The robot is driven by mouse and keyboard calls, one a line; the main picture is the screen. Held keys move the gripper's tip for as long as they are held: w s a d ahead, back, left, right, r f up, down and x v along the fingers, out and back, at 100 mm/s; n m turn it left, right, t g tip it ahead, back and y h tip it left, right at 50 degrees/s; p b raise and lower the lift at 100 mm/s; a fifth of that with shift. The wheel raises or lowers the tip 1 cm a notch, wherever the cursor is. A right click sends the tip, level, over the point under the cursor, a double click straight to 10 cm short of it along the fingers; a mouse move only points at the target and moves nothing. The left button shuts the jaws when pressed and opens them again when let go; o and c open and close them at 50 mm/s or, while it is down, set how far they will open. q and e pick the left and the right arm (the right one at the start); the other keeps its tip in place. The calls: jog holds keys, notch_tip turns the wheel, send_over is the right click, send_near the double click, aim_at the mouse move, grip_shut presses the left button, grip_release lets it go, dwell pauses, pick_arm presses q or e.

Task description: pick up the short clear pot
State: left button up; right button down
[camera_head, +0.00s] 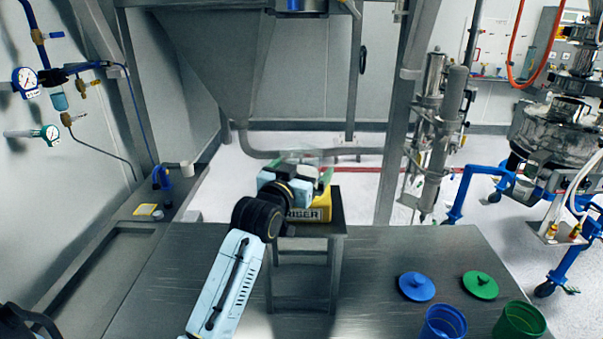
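A faint, see-through shape that looks like the short clear pot (308,155) shows above a yellow block on a small metal stand. My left gripper (306,172) reaches over the stand from the lower left, right at the clear shape. A green fingertip shows on its right side, next to the pot. The gripper body hides the pot's lower part. I cannot tell whether the fingers touch the pot or are closed on it. My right gripper is not in view.
A blue lid (416,286), green lid (480,284), blue pot (443,322) and green pot (520,321) are at the right. A steel hopper (215,60) hangs behind.

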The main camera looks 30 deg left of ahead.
pick_arm(q)
jog(key=shift+c, duration=0.3)
jog(key=c, duration=1)
jog(key=shift+r, duration=0.15)
